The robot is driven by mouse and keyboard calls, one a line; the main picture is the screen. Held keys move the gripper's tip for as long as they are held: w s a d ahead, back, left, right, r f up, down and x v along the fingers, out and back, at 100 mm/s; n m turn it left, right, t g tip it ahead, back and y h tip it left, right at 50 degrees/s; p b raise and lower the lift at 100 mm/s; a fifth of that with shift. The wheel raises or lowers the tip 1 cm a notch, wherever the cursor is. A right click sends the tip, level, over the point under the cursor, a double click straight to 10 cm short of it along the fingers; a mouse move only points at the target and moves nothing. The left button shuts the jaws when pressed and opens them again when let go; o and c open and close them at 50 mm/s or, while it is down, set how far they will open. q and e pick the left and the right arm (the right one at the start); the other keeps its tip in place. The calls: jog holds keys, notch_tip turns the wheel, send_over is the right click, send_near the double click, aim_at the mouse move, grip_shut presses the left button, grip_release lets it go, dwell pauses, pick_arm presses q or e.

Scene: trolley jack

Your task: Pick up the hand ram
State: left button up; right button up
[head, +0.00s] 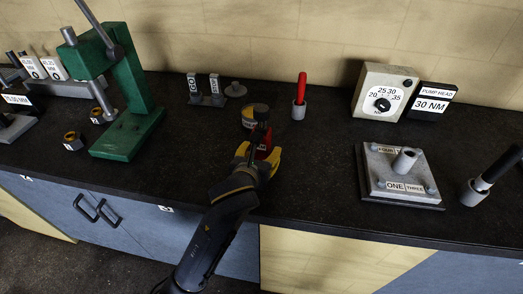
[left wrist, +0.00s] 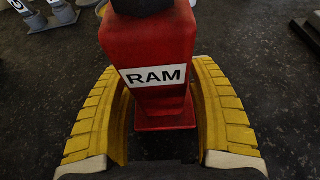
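The hand ram (head: 265,150) is a small red upright body with a black top, standing on the dark bench near the middle of the head view. In the left wrist view the red ram (left wrist: 155,50) carries a white "RAM" label and has a red foot on the bench. My left gripper (head: 259,158) reaches it from the front. Its yellow fingers (left wrist: 158,85) are spread, one on each side of the ram. A gap shows beside the lower body; contact at the fingertips cannot be told. My right gripper is not in view.
A green press (head: 128,110) stands left. Behind the ram is a yellow-labelled round container (head: 254,115). A red-handled tool (head: 300,97) stands behind right. Bench is clear between ram and block.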

aim_at(260, 127)
pick_arm(q)
grip_shut()
jog(key=shift+r, duration=0.1)
jog(key=shift+r, duration=0.1)
jog(key=shift+r, duration=4.9)
jog(key=shift+f, duration=4.65)
jog(key=shift+f, duration=0.45)
jog(key=shift+f, duration=0.15)
